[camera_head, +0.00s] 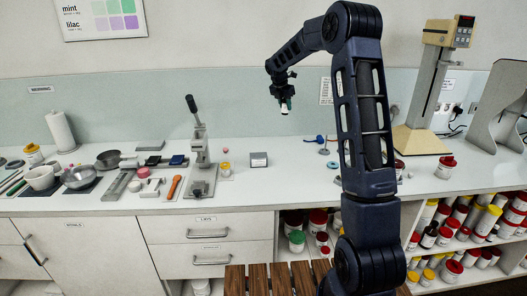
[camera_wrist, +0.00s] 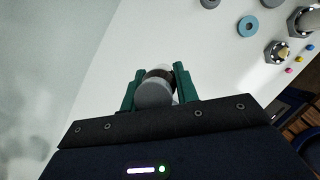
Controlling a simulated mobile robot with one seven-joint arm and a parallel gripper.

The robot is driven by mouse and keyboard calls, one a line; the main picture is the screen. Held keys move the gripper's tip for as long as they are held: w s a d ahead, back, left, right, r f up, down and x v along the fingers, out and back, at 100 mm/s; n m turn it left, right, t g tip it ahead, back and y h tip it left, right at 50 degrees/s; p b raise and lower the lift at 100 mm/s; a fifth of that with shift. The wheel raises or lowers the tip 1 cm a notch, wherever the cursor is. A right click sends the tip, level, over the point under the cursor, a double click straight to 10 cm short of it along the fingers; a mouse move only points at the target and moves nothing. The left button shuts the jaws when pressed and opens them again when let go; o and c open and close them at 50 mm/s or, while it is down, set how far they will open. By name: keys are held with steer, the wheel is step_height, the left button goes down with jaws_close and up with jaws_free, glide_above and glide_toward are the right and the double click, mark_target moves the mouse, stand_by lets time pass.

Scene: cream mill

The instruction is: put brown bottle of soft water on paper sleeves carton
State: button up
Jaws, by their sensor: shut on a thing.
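My gripper (camera_head: 286,101) is raised above the bench in the head view, well clear of the surface. In the wrist view its green fingers (camera_wrist: 157,80) are shut on a small bottle (camera_wrist: 154,94) with a round grey end towards the camera. A little darker, brownish surface shows behind that end; its label cannot be read. In the head view only a small pale part of the held bottle shows below the fingers. A small grey box (camera_head: 259,159) with a pale label sits on the bench, below and left of my gripper; it may be the paper sleeves carton.
A lever press (camera_head: 199,160) stands left of the grey box, with bowls, trays and a paper roll (camera_head: 61,131) farther left. A beige machine (camera_head: 427,95) and a red-lidded jar (camera_head: 446,166) are at right. Bench around the box is fairly clear.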

steer(key=s+a+r+n, duration=0.2)
steer(key=s+a+r, duration=0.1)
steer(key=s+a, duration=0.8)
glide_above(258, 155)
steer(key=shift+t, duration=0.3)
step_height(258, 155, down, 20)
steer(key=shift+d+r, duration=0.1)
steer(key=shift+r, duration=0.15)
steer(key=o, duration=1)
steer(key=shift+f, duration=0.1)
